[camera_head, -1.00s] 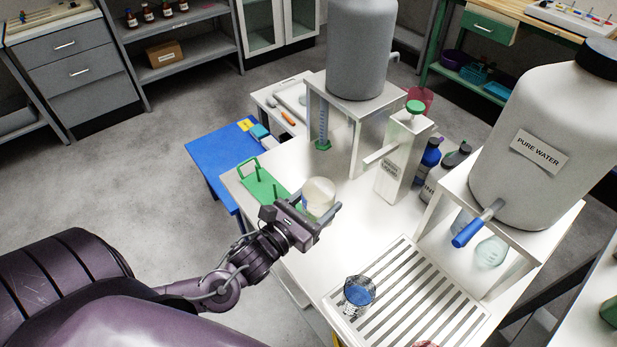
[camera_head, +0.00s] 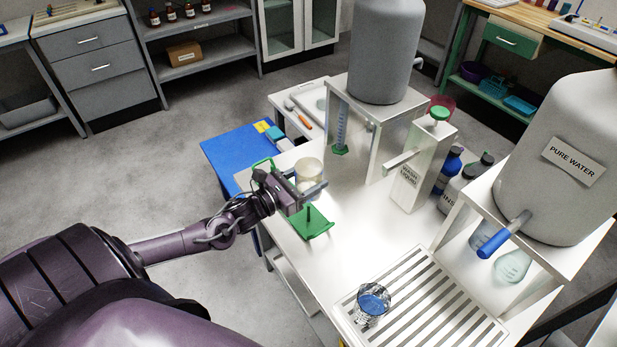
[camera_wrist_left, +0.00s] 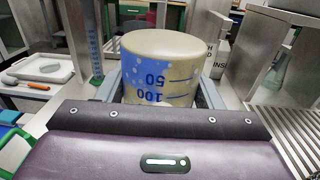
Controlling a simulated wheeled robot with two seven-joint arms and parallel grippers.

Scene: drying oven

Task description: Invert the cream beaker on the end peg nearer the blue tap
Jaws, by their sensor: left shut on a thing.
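My left gripper (camera_head: 308,188) is shut on the cream beaker (camera_head: 309,170). In the left wrist view the beaker (camera_wrist_left: 164,65) has its closed base up and its printed numbers upside down, so it is inverted. Its rim is hidden behind my gripper. The green peg rack (camera_head: 318,229) lies on the white bench, with one dark green peg showing at its near end. My gripper and wrist hide the rack's middle; its green handle (camera_head: 262,163) shows behind. I cannot tell whether the beaker touches a peg. The blue tap (camera_head: 503,235) is on the PURE WATER tank at right.
A glass beaker with blue contents (camera_head: 373,300) stands on the slotted drain board (camera_head: 425,308). Bare bench (camera_head: 365,225) lies between rack and drain board.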

